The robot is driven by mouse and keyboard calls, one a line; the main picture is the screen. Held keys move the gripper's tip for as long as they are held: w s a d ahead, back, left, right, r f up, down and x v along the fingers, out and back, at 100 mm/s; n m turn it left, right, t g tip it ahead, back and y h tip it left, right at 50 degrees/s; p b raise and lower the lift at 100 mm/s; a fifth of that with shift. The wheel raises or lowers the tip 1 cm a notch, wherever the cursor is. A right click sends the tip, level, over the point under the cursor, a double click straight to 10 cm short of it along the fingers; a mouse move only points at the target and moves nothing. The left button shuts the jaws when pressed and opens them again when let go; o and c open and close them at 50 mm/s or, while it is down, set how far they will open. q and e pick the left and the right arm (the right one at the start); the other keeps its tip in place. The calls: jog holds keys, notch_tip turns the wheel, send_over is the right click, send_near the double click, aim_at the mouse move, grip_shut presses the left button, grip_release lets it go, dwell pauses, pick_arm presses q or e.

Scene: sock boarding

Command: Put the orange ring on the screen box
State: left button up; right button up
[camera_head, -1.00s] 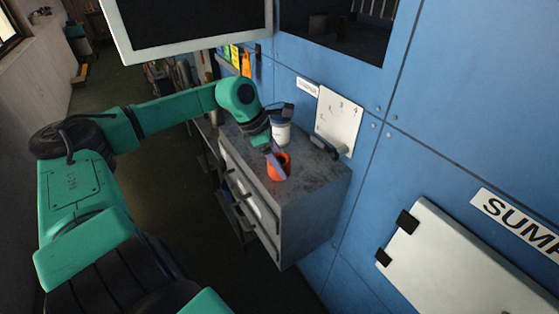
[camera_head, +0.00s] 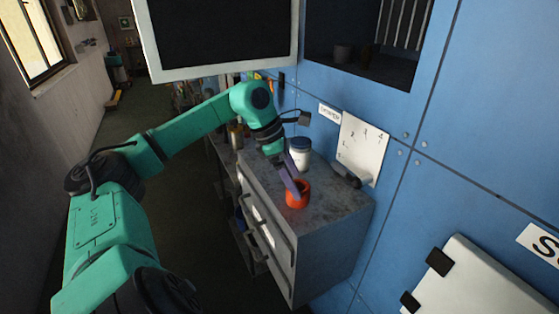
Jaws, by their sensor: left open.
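The orange ring (camera_head: 299,198) stands on the grey top of a cabinet, near its front left edge. My left gripper (camera_head: 291,187) reaches down to it from the upper left. Its jaws are open, and a purple-grey finger overlaps the ring's left rim; I cannot tell whether it touches or reaches inside. The other finger is not clearly seen. A box with a dark screen and a pale frame (camera_head: 153,45) hangs at the top, above my left arm; it may be the screen box. My right gripper is not in view.
A white jar with a dark lid (camera_head: 300,155) stands just behind the ring. A dark handle-shaped object (camera_head: 346,175) lies by the wall under a white board (camera_head: 362,150). The cabinet top (camera_head: 335,205) is clear right of the ring. The blue wall (camera_head: 425,175) bounds the right.

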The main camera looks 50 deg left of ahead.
pick_arm(q)
jog(key=v, duration=0.8)
jog(key=shift+r+p, duration=0.3)
jog(key=shift+r, duration=0.05)
jog(key=shift+s+a, duration=0.1)
